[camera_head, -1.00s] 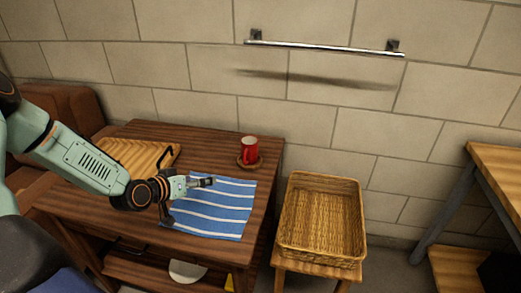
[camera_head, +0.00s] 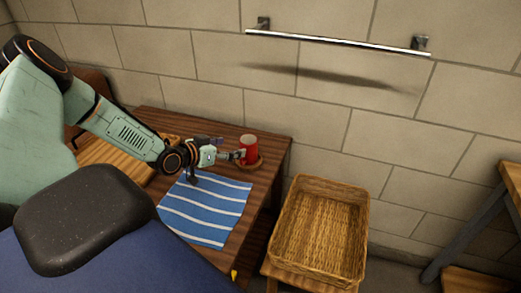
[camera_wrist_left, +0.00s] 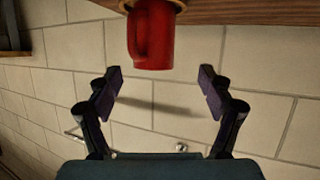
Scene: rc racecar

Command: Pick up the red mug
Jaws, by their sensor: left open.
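The red mug (camera_head: 249,149) stands upright on a round wooden coaster (camera_head: 259,162) near the back right corner of the brown wooden table. My left gripper (camera_head: 229,150) comes in from the left, just beside the mug. In the left wrist view the mug (camera_wrist_left: 152,38) is at the top middle, with its handle toward the left. There the left gripper's two fingers (camera_wrist_left: 160,90) are spread wide, with nothing between them; the mug is a little beyond the fingertips. My right gripper is not in view.
A blue-and-white striped cloth (camera_head: 208,212) lies on the table in front of the arm. A wooden tray (camera_head: 110,160) sits at the table's left, partly behind my arm. A wicker basket (camera_head: 320,225) stands right of the table. A metal rail (camera_head: 340,42) is on the wall behind.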

